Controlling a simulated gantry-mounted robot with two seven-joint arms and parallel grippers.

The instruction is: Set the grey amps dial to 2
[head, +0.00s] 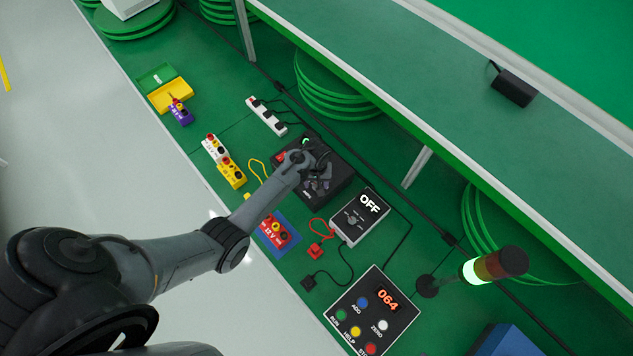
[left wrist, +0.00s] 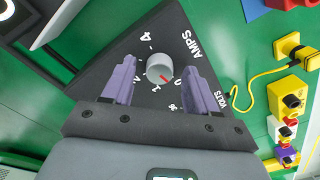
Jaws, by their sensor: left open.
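The grey amps dial (left wrist: 159,67) is a round knob on the sloping black panel (left wrist: 160,30) marked AMPS, in the left wrist view. In the head view my left gripper (head: 317,184) is over the black power supply (head: 345,170) and hides the dial. My right gripper is not in view.
A grey box marked OFF (head: 348,228) stands next to the supply, with a button panel (head: 350,315) and a signal lamp (head: 497,264) farther right. Yellow and white socket blocks (head: 224,160) and a power strip (head: 266,117) lie left of the supply. A shelf edge runs behind.

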